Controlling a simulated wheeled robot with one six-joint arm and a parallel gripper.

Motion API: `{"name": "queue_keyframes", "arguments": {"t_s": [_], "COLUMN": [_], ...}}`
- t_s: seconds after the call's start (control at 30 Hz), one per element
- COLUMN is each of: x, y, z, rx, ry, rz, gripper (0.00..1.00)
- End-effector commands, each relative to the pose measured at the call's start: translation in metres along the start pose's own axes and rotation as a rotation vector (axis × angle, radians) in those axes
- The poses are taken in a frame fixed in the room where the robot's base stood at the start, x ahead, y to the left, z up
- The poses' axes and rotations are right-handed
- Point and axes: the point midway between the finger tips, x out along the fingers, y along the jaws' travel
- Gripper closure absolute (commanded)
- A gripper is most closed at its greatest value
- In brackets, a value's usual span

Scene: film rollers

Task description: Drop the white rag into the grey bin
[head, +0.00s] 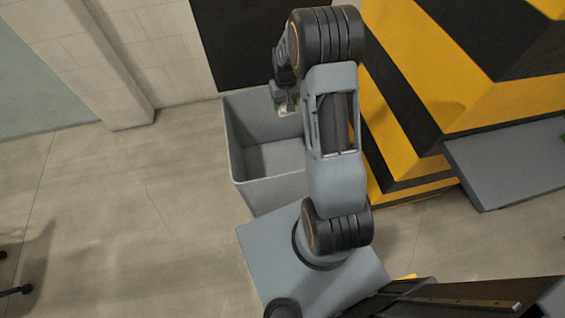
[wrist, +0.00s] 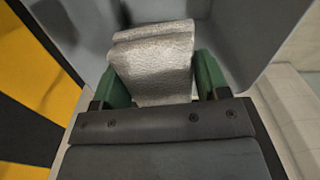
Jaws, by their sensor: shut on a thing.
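The white rag (wrist: 153,62) is folded between the two green fingers of my gripper (wrist: 160,85) in the wrist view. My gripper is shut on it. In the head view my gripper (head: 286,108) hangs over the open grey bin (head: 234,150), towards its far side, with only a small pale bit of the rag (head: 287,113) showing. In the wrist view the grey bin's inner walls (wrist: 250,35) surround the rag. The visible part of the bin's inside looks empty in the head view. My arm hides the bin's right side.
A yellow and black striped structure (head: 470,115) stands right of the bin, with a grey slab (head: 510,160) jutting from it. A tiled wall with a pillar (head: 95,60) is behind. The floor (head: 120,220) left of the bin is mostly clear.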

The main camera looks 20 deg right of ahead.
Motion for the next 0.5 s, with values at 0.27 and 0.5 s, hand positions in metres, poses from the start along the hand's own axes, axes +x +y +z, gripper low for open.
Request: {"name": "queue_keyframes", "arguments": {"t_s": [0.27, 0.5], "x": [0.022, 0.048], "y": [0.002, 0.0], "z": [-0.001, -0.001], "rx": [0.002, -0.001], "ry": [-0.001, -0.001], "rz": [0.0, 0.0], "gripper": [0.54, 0.54]}}
